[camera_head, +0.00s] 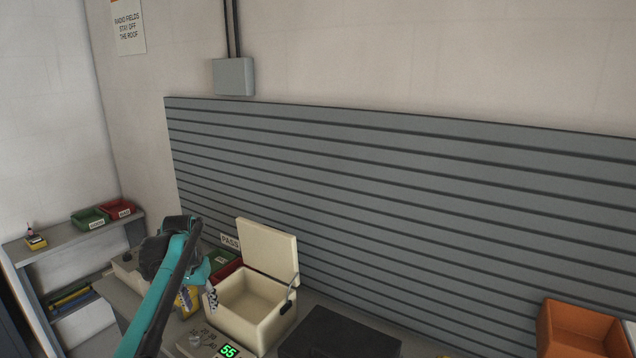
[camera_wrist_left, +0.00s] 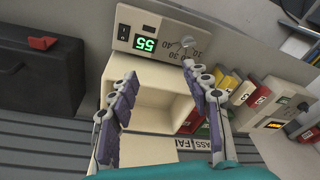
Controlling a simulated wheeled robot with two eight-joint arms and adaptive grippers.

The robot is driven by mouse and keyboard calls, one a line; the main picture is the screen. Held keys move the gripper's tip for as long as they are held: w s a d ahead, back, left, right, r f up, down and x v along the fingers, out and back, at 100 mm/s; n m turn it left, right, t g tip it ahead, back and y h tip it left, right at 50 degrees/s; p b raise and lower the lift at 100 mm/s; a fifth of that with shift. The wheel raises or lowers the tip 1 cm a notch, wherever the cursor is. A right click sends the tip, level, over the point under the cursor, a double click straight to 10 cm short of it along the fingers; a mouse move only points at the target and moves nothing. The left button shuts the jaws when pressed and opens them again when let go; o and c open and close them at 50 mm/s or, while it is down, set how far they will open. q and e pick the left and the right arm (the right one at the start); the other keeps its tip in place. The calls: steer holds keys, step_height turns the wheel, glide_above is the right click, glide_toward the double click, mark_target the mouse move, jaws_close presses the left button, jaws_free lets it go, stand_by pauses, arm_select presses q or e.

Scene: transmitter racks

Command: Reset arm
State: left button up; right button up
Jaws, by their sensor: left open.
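My left arm (camera_head: 165,290), teal and black, comes in from the bottom left of the head view and bends down at the bench. My left gripper (camera_head: 199,297) is open beside the left edge of a cream box (camera_head: 265,323) with its lid raised. In the left wrist view, the two purple-padded fingers of the gripper (camera_wrist_left: 160,75) are spread apart with nothing between them, and the cream box (camera_wrist_left: 155,82) lies beyond them. My right gripper shows in neither view.
A device with a green 55 display (camera_head: 229,351) stands before the box. A black case (camera_head: 340,335) lies right of it, and an orange bin (camera_head: 580,330) is far right. A grey slatted panel (camera_head: 400,210) backs the bench. Left is a shelf (camera_head: 60,240) with small bins.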

arm_select(q)
steer(key=s+d+t+b, duration=0.1)
steer(key=s+d, duration=0.4)
steer(key=s, duration=0.3)
steer(key=s+d+t+b, duration=0.15)
steer(key=s+d, duration=0.25)
steer(key=s, duration=0.4)
steer(key=s+d+f+t+b, duration=0.1)
steer(key=s+d+f, duration=0.1)
steer(key=s+f, duration=0.3)
steer(key=s+d+f+t, duration=0.1)
steer(key=s+d+f, duration=0.1)
steer(key=s+f, duration=0.3)
steer(key=s, duration=0.4)
steer(key=shift+s+d+f+t+b, duration=0.15)
steer(key=shift+s+d+t+b, duration=0.05)
steer(key=shift+d+t+b, duration=0.15)
